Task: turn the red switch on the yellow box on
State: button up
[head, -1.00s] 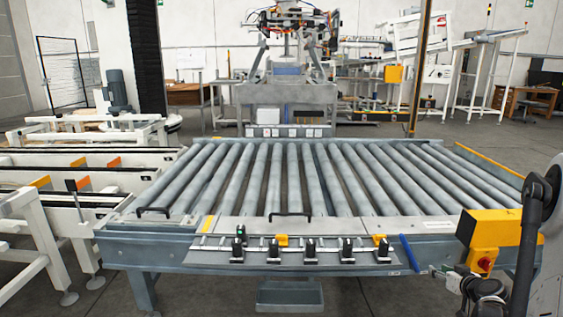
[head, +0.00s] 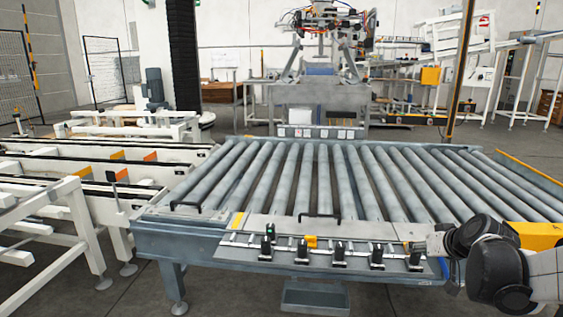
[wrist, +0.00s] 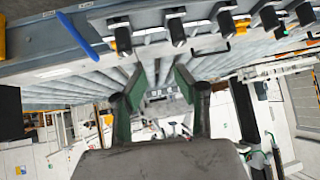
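The yellow box (head: 538,235) is at the right edge of the head view, at the conveyor's right front corner. A yellow strip (wrist: 2,40) at the left edge of the wrist view may be the same box.
The roller conveyor (head: 318,218) fills the middle. Several black clamps (head: 335,254) line its front rail, close to my gripper. A blue handle (wrist: 82,34) shows in the wrist view. White frames (head: 60,225) stand at left.

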jog(key=s+a+r+g, duration=0.1)
jog(key=s+a+r, duration=0.1)
jog(key=s+a, duration=0.85)
jog(key=s+a+r+g, duration=0.2)
jog(key=s+a, duration=0.4)
jog(key=s, duration=0.9)
notch_tip(320, 180, up, 18)
jog(key=p, duration=1.8)
jog(key=shift+h, duration=0.4)
